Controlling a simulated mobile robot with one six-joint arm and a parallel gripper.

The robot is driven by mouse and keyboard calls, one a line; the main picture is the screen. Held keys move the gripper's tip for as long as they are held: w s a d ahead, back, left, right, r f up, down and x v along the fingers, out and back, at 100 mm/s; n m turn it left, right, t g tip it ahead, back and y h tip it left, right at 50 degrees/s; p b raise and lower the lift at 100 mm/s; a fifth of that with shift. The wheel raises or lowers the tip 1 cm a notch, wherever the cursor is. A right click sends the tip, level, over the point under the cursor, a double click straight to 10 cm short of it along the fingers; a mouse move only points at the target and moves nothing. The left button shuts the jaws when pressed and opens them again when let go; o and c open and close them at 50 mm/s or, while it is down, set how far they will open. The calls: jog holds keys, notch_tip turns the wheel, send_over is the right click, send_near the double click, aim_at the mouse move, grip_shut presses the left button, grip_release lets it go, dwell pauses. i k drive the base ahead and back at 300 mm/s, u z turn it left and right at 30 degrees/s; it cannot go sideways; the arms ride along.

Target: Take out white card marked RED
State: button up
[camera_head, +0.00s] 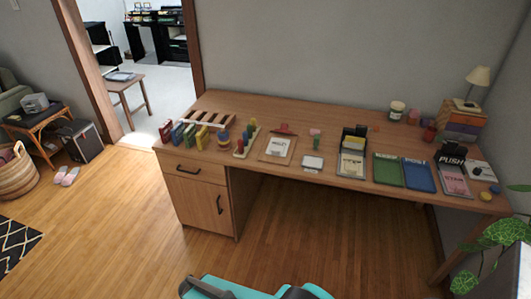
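No lettering RED can be read at this size, so I cannot tell which card is the white one marked RED. A black holder (347,133) stands on the desk right of centre, with yellow cards (355,144) in it. A card with whitish and yellow areas (351,166) lies in front of it. A small white card or pad (312,162) lies left of the holder. A clipboard with a white sheet (279,147) lies further left. My gripper cannot be made out; only teal and dark parts of my own body show at the bottom edge.
The wooden desk (260,103) has a clear back strip. Coloured books, a slotted rack and stacking toys stand at its left. A plant (503,232) is at lower right.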

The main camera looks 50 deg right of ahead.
aim_at(277, 147)
jog(key=u, duration=0.05)
jog(key=i, duration=1)
jog(key=u, duration=0.1)
jog(key=k, duration=0.95)
jog(key=z, duration=0.2)
jog(key=i, duration=0.5)
jog(key=u, duration=0.1)
